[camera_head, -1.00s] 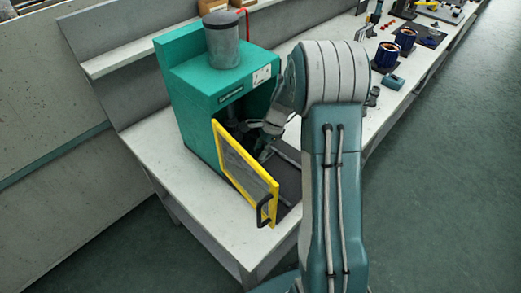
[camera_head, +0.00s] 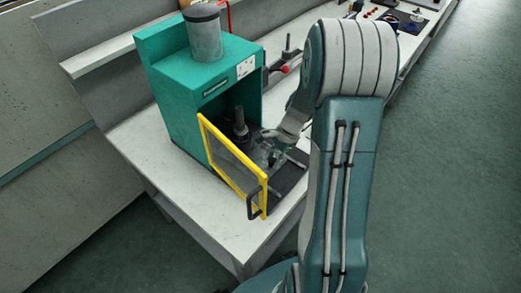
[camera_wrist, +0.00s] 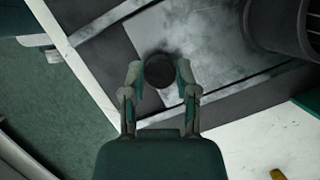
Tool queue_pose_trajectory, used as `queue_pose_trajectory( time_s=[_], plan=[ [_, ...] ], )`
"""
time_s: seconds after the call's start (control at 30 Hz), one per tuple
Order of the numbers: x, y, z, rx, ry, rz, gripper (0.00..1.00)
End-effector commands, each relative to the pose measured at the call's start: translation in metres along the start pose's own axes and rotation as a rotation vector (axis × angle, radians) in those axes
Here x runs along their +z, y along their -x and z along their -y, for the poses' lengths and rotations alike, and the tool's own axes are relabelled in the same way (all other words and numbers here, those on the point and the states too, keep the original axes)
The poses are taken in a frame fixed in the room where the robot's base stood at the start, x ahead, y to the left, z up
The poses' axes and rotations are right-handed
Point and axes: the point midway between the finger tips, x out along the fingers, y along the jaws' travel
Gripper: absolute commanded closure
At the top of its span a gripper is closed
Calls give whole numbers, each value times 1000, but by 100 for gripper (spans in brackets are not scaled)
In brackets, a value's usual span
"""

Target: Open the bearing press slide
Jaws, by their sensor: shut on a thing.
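The bearing press (camera_head: 205,85) is a green cabinet with a grey cylinder on top, standing on the bench at centre left in the head view. Its yellow-framed clear door (camera_head: 232,160) stands open. My gripper (camera_wrist: 158,73) is shut on a round dark knob (camera_wrist: 159,68) in the wrist view. The knob stands on a light grey slide plate (camera_wrist: 205,35) with straight rails along its edges. In the head view my gripper (camera_head: 272,155) is at the front of the press opening, and my arm hides part of it. The knob cannot be made out there.
A black handle (camera_head: 255,203) sticks out from the door's free edge, close to my arm. A dark press ram (camera_head: 240,122) hangs inside the cabinet. The white bench (camera_head: 190,205) is clear at the front left.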

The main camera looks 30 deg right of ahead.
Motion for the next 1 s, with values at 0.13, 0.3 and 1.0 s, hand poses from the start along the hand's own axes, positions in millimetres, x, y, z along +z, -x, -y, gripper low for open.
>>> queue_pose_trajectory(
  time_s=[0.13, 0.3, 1.0],
  plan=[
    [-10, 3, -27, 4, -3, 3, 100],
    [-19, 7, -51, 4, -4, 2, 100],
    [-31, 12, -82, 5, 1, 2, 100]
  ],
)
